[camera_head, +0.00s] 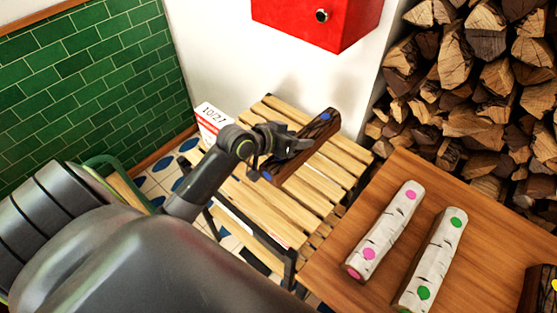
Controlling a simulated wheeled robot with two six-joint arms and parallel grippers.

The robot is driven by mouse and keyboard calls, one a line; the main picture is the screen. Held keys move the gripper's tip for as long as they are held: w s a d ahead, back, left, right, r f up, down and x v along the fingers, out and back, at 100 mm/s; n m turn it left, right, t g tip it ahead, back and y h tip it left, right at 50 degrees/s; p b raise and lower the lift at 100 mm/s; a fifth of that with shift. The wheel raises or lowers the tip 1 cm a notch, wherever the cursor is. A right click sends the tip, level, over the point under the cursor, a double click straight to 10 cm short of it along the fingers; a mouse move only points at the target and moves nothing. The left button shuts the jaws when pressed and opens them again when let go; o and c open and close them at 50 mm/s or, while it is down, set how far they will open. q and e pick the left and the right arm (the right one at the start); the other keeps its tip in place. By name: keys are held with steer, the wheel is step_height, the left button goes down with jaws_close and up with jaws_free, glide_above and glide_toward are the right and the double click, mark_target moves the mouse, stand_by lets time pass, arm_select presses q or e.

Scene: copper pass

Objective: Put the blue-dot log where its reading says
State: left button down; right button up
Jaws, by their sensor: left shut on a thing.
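The blue-dot log (316,131) has dark brown bark and a blue dot near each end. It lies slantwise over the slatted wooden rack (257,205), its far end to the upper right. My left gripper (296,147) is shut on the log near its middle and hides part of it. I cannot tell whether the log touches the slats. No reading is clear in view; a white and red box or card (211,118) behind the rack bears dark figures that look like 10/21. My right gripper is not in view.
A brown table (465,278) at right bears a white log with pink dots (385,229), one with green dots (435,256) and a dark yellow-dot log (540,290). A red box (318,20) hangs on the wall. Stacked firewood (470,100) fills the back right.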

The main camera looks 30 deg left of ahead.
arm_select(q)
steer(key=f, duration=0.5)
steer(key=f+b, duration=0.1)
steer(key=f, duration=0.4)
steer(key=shift+w+a+f, duration=0.1)
steer(key=shift+w+f, duration=0.1)
steer(key=shift+f, duration=0.05)
steer(key=shift+f, duration=0.1)
steer(key=c, duration=0.6)
jaws_free()
steer(key=shift+s, duration=0.1)
steer(key=shift+f, duration=0.1)
steer(key=v, duration=1.2)
